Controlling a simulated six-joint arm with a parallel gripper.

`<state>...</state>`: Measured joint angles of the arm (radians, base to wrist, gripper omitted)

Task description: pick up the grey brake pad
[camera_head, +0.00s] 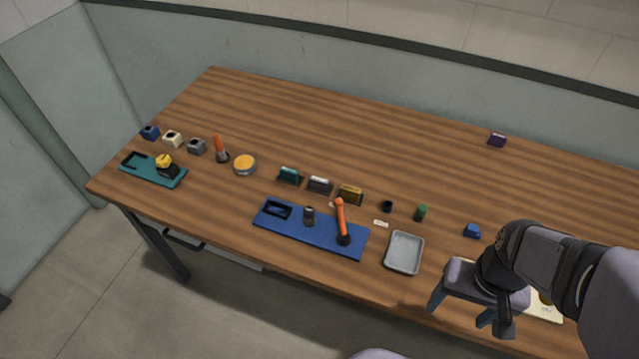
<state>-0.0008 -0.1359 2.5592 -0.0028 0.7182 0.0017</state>
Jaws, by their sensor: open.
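A grey upright piece (319,185) stands mid-table in a short row, between a teal piece (289,175) and a yellow-brown piece (350,194). It looks like the grey brake pad, but it is too small to be certain. A grey block (196,146) stands farther left, beside a white block (172,138) and a blue block (150,131). My gripper (467,312) is at the lower right, over the table's front part, with its fingers apart and pointing down. It looks empty and is far to the right of the grey pieces.
A blue mat (275,228) with an orange-handled tool (341,218) lies in front of the row. A grey tray (404,252) stands between the mat and my gripper. A dark cup (387,206), green cylinder (420,212) and blue piece (472,230) stand to the right. The table's back is mostly clear.

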